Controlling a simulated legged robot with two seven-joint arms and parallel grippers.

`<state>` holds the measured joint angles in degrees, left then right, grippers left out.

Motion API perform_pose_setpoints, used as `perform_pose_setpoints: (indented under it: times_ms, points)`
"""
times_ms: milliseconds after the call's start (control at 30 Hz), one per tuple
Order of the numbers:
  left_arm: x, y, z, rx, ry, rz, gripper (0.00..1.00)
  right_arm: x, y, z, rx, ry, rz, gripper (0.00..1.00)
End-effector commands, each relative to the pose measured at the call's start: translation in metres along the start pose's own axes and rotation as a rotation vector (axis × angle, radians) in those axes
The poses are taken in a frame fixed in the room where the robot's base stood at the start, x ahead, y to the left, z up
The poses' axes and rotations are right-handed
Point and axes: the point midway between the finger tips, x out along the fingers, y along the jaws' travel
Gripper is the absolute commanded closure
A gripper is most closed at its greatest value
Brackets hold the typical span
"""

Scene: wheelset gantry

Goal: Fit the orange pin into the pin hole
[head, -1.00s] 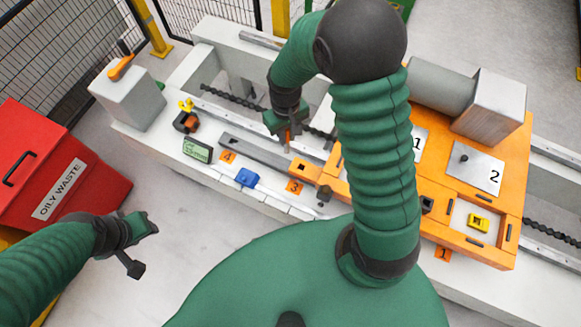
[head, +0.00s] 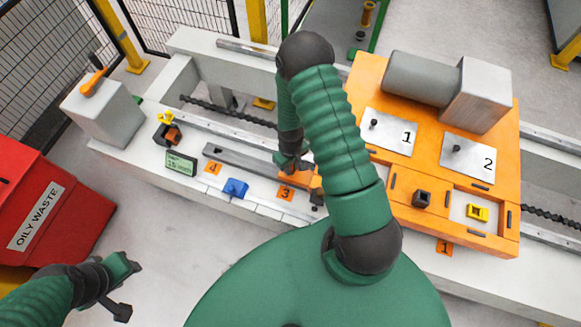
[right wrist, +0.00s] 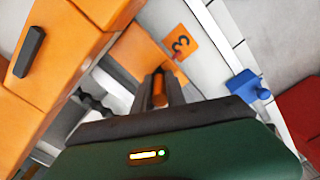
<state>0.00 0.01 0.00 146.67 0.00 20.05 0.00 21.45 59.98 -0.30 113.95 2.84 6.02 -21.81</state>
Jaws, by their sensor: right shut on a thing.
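My right gripper (head: 291,168) is shut on the orange pin, low over the orange tongue that juts from the carriage near the number 3 tag. In the right wrist view the pin (right wrist: 159,90) stands between the fingers, in front of the orange tongue (right wrist: 138,52). The pin hole cannot be made out; the gripper and pin cover part of the tongue. Whether the pin's tip touches the tongue cannot be told.
The orange carriage (head: 400,200) with plates 1 and 2 fills the right of the bench. A blue block (head: 235,188), a green display (head: 181,163) and a grey post with an orange lever (head: 92,84) lie left. A red oily waste bin (head: 50,210) stands at far left.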

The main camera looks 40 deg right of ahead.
Motion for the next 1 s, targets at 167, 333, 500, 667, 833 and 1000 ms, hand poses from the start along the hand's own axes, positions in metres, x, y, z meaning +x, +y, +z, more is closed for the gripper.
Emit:
perform_pose_setpoints:
  times_ms: [167, 333, 500, 667, 833, 1000]
  points:
    - [-0.001, 0.000, 0.000, 0.000, 0.000, 0.000, 0.64, -0.001, 0.000, -0.001, 0.001, 0.002, 0.000, 1.00]
    - [0.001, 0.000, 0.000, 0.000, 0.000, 0.000, 0.64, 0.002, 0.000, -0.001, 0.001, 0.001, 0.000, 0.78]
    - [0.001, 0.000, 0.000, 0.000, 0.000, 0.000, 0.64, 0.002, 0.000, -0.001, 0.001, 0.001, 0.000, 0.62]
    - [0.001, 0.000, 0.000, 0.000, 0.000, 0.000, 0.64, 0.002, 0.000, -0.001, 0.000, 0.001, 0.000, 0.62]
    - [-0.002, 0.000, -0.001, 0.000, 0.000, 0.000, 0.64, -0.006, 0.000, -0.001, 0.000, 0.002, 0.001, 0.62]
    - [-0.008, 0.000, -0.002, 0.000, 0.000, 0.000, 0.64, -0.043, 0.001, -0.002, 0.000, 0.006, 0.002, 0.62]
